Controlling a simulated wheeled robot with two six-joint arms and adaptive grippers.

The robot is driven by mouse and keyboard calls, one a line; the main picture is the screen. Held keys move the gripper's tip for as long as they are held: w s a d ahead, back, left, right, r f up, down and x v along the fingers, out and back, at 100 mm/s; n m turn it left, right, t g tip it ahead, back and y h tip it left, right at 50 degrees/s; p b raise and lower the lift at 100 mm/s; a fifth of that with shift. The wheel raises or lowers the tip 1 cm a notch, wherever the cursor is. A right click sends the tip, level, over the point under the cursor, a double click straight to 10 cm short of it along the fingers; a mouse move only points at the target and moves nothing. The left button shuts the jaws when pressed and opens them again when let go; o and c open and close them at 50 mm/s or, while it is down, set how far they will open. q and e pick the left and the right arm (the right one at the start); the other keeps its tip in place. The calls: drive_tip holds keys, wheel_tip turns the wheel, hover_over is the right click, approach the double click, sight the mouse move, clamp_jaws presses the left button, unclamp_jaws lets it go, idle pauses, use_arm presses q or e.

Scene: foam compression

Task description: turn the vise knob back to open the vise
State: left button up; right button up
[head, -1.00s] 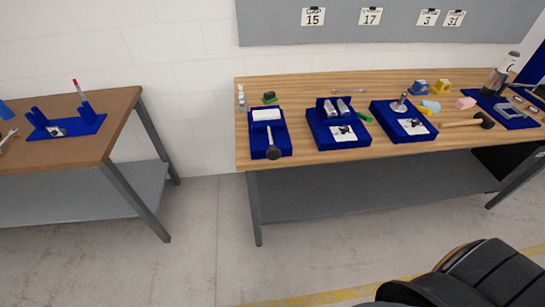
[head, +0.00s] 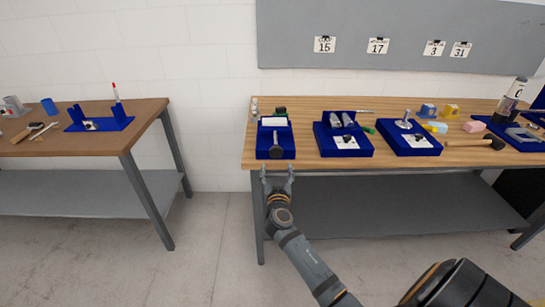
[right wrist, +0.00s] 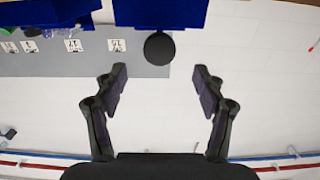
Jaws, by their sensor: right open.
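The vise (head: 264,143) is a blue block at the left end of the right-hand wooden table in the head view. A white foam block (head: 275,121) sits at its back. A dark knob (head: 276,151) on a shaft points toward me from its front. My right gripper (head: 278,171) is open and empty just in front of the table edge, below the knob in the picture. In the right wrist view the round black knob (right wrist: 159,47) lies beyond the open fingertips (right wrist: 160,72), roughly centred between them and apart from them. My left gripper is not in view.
Two more blue fixtures (head: 367,148) (head: 432,150) stand to the right on the wooden table (head: 305,103). A mallet (head: 490,143) and coloured blocks lie farther right. A second table (head: 150,112) with a blue holder stands at left. Floor between the tables is clear.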

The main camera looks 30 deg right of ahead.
sight(276, 154)
drive_tip(key=p+x, duration=0.1)
drive_tip(key=x, duration=0.8)
drive_tip(key=shift+w, duration=0.1)
drive_tip(key=shift+w+d, duration=0.1)
drive_tip(key=shift+w, duration=0.05)
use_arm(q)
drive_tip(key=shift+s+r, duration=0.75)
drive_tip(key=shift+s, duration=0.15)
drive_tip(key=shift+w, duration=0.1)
use_arm(e)
drive_tip(key=c, duration=1.1)
